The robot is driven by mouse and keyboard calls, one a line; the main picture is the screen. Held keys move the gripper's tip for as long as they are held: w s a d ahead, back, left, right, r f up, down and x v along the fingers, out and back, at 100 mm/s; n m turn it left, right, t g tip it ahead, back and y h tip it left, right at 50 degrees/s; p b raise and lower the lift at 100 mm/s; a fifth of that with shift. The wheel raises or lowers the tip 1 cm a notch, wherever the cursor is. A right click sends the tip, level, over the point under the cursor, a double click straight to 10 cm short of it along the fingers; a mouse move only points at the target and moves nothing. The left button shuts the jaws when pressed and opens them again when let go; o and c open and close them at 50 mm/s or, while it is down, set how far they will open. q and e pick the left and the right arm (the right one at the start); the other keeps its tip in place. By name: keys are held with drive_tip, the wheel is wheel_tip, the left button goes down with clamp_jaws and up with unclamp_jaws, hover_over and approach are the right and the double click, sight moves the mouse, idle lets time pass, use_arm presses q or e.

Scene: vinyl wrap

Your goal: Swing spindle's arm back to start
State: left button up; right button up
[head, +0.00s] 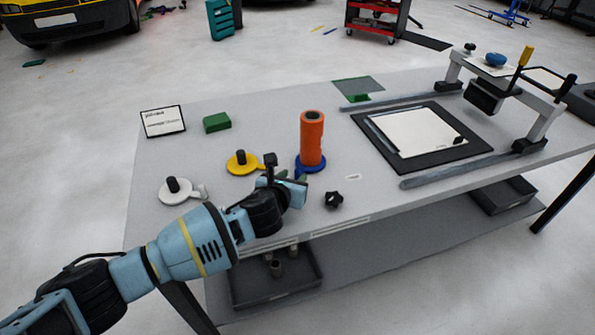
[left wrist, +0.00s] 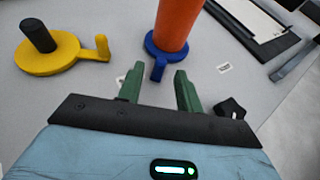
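An orange roll (head: 312,138) stands upright on a blue spindle base (head: 299,164) near the front of the table. In the left wrist view, the blue base's short arm (left wrist: 158,69) points toward my left gripper (left wrist: 158,84). My left gripper is open, its two green fingers apart with nothing between them, and the arm's end is just beyond the gap. In the head view my left gripper (head: 291,177) is low beside the blue base and partly hides it. A yellow spindle (head: 241,168) and a white spindle (head: 176,193), each with a black post and side arm, stand to the left.
A black knob (head: 333,200) lies right of my gripper, near the table's front edge. A green block (head: 217,122) and a sign (head: 163,122) are at the back left. A black-framed board (head: 422,139) between rails and a bridge-like frame (head: 545,117) fill the right side.

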sight(296, 173)
use_arm(q)
drive_tip(key=b+x, duration=0.1)
drive_tip(key=x, duration=0.3)
drive_tip(key=shift+f, duration=0.2)
drive_tip(key=shift+w+d, duration=0.1)
drive_tip(key=shift+w, duration=0.2)
clamp_jaws()
